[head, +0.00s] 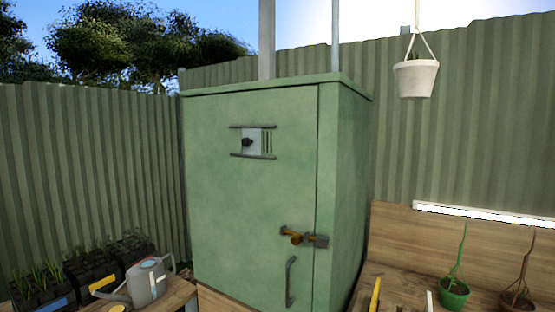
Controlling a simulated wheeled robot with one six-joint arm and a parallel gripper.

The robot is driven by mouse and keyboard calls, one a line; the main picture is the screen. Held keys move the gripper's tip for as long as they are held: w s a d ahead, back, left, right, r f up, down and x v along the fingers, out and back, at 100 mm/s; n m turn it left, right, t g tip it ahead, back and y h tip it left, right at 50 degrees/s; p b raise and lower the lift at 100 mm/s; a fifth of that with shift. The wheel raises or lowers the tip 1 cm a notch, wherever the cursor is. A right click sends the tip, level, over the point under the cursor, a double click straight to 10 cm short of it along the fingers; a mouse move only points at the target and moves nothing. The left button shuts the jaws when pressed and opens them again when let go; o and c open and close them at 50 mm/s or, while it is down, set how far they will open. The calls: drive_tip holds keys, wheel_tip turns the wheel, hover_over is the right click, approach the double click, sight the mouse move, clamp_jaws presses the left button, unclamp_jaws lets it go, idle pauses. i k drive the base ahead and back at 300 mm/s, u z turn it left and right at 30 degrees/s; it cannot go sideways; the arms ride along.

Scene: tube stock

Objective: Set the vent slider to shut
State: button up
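The vent slider (252,141) is on the upper part of a green metal cabinet's front. It is a pale plate with a dark knob (247,142), held between two dark horizontal rails. The plate covers the left and middle of the rail span. Several vertical vent slots (267,142) show uncovered to the right of the plate. My gripper is not in view.
The green cabinet (240,210) has a brass latch (293,236) and a dark vertical handle (291,281). A watering can (147,283) and seedling trays stand at lower left. Potted plants (454,293) stand on a wooden bench at right. A white pot (415,79) hangs at upper right.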

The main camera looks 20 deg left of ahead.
sight(251, 140)
drive_tip(key=k, duration=0.5)
drive_tip(key=u, duration=0.7)
drive_tip(key=i, duration=0.45)
drive_tip(key=u, duration=0.45)
drive_tip(key=k, duration=0.4)
drive_tip(key=u, duration=0.55)
drive_tip(key=i, duration=0.8)
drive_tip(key=u, duration=0.15)
